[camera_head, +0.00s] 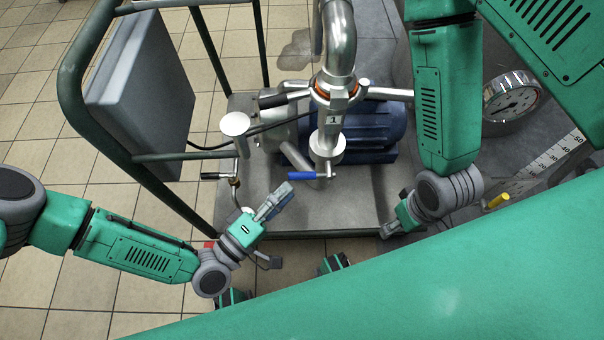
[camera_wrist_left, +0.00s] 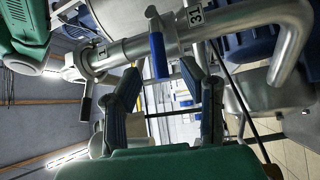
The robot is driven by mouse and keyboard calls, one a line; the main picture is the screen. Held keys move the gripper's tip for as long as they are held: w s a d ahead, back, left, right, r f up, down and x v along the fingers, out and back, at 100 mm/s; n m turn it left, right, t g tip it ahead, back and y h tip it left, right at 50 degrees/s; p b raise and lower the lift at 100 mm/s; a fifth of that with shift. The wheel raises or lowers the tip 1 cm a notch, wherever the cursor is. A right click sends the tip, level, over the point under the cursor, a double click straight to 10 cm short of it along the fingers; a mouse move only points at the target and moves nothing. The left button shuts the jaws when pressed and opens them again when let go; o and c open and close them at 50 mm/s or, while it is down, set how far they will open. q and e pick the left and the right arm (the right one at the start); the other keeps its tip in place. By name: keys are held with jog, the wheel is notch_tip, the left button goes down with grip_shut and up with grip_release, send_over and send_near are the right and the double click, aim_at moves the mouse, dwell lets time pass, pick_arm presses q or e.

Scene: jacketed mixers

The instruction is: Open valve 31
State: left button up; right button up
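The valve with a blue lever handle (camera_head: 302,175) sits at the lower end of a vertical steel pipe in the head view. In the left wrist view, the blue handle (camera_wrist_left: 159,55) hangs from a pipe beside a tag (camera_wrist_left: 195,15) reading 3 and perhaps a cut-off digit. My left gripper (camera_head: 282,194) is just below and left of the handle. In the wrist view its two fingers (camera_wrist_left: 160,75) are apart and empty, with the handle ahead of the gap, seemingly not touched. My right gripper (camera_head: 391,228) is low on the right; its fingers are too small to judge.
A blue motor (camera_head: 370,135) stands behind the valve on the grey platform (camera_head: 350,215). A green tube frame (camera_head: 110,140) with a grey box (camera_head: 145,85) stands left. A small black-handled valve (camera_head: 212,176) is left of the blue one. A gauge (camera_head: 510,98) is at right.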

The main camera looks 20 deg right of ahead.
aim_at(304, 176)
pick_arm(q)
jog(key=x, duration=0.4)
jog(key=shift+w+d+f+b, duration=0.1)
jog(key=shift+d+b, duration=0.3)
jog(key=shift+d, duration=0.05)
jog(key=shift+w+d+r, duration=0.2)
jog(key=shift+w+d, duration=0.1)
jog(key=shift+d, duration=0.1)
grip_shut()
